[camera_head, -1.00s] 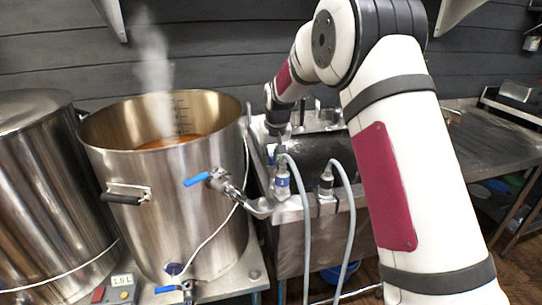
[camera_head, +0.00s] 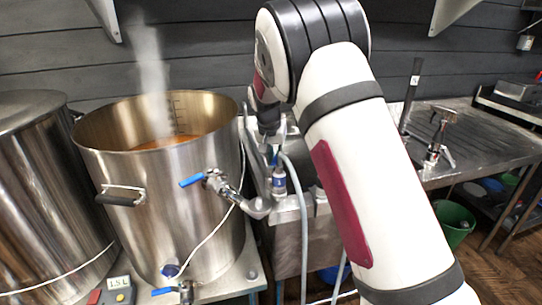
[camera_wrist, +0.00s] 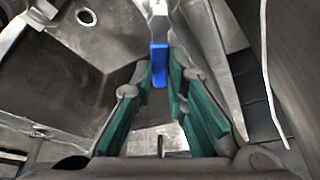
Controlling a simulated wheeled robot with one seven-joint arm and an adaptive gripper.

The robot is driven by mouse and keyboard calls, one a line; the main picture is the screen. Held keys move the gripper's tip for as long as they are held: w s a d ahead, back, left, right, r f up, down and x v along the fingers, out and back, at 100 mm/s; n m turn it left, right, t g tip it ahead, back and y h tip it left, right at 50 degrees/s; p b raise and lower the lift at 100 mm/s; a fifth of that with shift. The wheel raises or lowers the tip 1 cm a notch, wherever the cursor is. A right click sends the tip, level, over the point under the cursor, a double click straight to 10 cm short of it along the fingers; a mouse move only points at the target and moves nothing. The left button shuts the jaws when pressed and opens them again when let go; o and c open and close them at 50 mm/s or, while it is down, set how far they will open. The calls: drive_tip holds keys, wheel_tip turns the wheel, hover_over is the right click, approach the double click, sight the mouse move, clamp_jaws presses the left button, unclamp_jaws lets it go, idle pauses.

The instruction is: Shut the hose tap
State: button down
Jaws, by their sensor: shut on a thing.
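The hose tap (camera_head: 279,178) stands on the sink's near edge, with a blue band on its fitting and a grey hose (camera_head: 301,215) hanging from it. My gripper (camera_head: 270,130) is right above it, small and partly hidden by its own links in the head view. In the wrist view, the tap's blue lever (camera_wrist: 159,64) sits between the tips of my gripper (camera_wrist: 160,82). The green-padded fingers are shut on the lever from both sides. The lever lies lengthwise between the fingers. The tap body is mostly hidden there.
A steaming steel kettle (camera_head: 112,165) stands to the left; its own blue-handled valve (camera_head: 206,180) sticks out towards the sink. A lidded steel vessel (camera_head: 35,190) is farther left. A steel worktop (camera_head: 480,150) with a tap fixture (camera_head: 438,135) lies to the right.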

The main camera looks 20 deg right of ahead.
drive_tip(key=m, duration=0.1)
drive_tip(key=s+d+m+g+h, duration=0.1)
drive_tip(key=m, duration=0.1)
drive_tip(key=shift+m, duration=0.3)
drive_tip(key=shift+s+d+m+g+h+b, duration=0.15)
drive_tip(key=shift+s+m+g, duration=0.3)
drive_tip(key=shift+m, duration=0.9)
drive_tip(key=shift+s+d+m+g+h+b, duration=0.15)
drive_tip(key=shift+s+m+g, duration=0.35)
drive_tip(key=shift+m, duration=0.8)
drive_tip(key=shift+s+d+m+g+h+b, duration=0.1)
drive_tip(key=shift+s+d+m+g+h, duration=0.3)
drive_tip(key=shift+m, duration=0.95)
drive_tip(key=shift+a+g, duration=0.25)
drive_tip(key=c, duration=1.6)
unclamp_jaws()
wheel_tip(320, 180, up, 10)
